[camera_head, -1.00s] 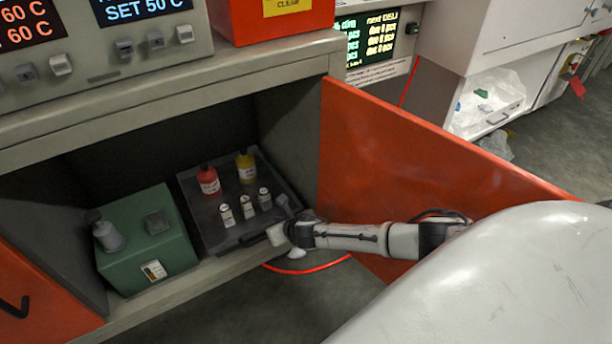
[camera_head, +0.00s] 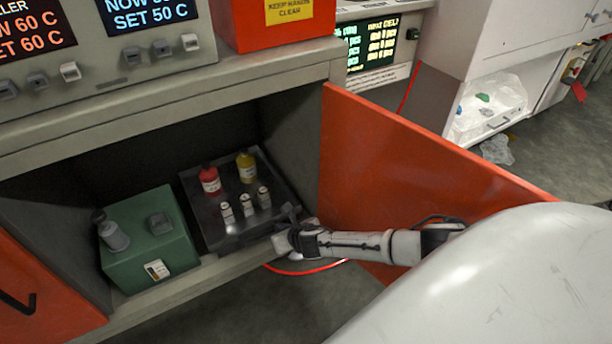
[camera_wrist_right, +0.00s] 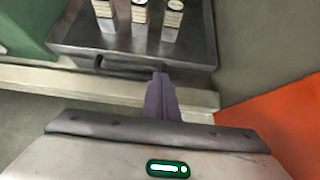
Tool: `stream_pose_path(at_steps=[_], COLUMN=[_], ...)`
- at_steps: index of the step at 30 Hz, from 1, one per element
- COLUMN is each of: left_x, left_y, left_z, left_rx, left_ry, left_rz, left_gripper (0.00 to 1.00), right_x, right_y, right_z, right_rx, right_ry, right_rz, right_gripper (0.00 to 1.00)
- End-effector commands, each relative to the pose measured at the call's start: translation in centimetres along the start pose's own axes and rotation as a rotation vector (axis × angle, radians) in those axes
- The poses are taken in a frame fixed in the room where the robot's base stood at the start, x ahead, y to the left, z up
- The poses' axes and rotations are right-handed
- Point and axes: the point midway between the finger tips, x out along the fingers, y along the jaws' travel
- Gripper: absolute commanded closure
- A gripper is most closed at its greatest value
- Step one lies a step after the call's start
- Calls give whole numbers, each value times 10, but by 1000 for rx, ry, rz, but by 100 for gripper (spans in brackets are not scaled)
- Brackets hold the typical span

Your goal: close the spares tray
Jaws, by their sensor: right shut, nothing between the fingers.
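The spares tray (camera_head: 216,236) is a dark grey, shallow tray in the open cabinet, near its right wall. It holds a red bottle (camera_head: 209,180), a yellow bottle (camera_head: 246,168) and small white-labelled vials (camera_head: 247,206). Its front wall with a dark handle (camera_wrist_right: 98,64) shows in the right wrist view. My right gripper (camera_head: 290,214) is at the tray's front right. In the wrist view its fingers (camera_wrist_right: 160,78) are shut and empty, with tips at the tray's front wall, right of the handle's left end; I cannot tell whether they touch. My left gripper is not in view.
A green box (camera_head: 150,255) stands left of the tray, with a grey bottle (camera_head: 112,233) on it. The orange cabinet door (camera_head: 400,160) stands open on the right, behind my right arm. A red cable (camera_head: 300,270) lies on the floor below the cabinet (camera_head: 205,283).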

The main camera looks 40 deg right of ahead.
Motion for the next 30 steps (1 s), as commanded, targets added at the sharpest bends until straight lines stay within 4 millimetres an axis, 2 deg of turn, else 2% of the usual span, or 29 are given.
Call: stream_pose_path(at_steps=[1, 5, 15, 21, 30], left_x=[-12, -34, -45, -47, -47], left_y=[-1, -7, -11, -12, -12], left_z=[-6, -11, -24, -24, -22], left_rx=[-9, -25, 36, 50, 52], left_ry=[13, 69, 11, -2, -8], left_rz=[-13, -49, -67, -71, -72], left_gripper=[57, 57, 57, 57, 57], right_x=[-14, -38, -89, -101, -103], right_y=[1, 0, 0, 0, 2], right_z=[4, 4, 2, 0, -3], right_rx=[0, -1, 0, 1, 13], right_ry=[2, 3, 2, 1, 3], right_rz=[1, 1, 0, 0, 3], right_gripper=[100, 100, 100, 100, 100])
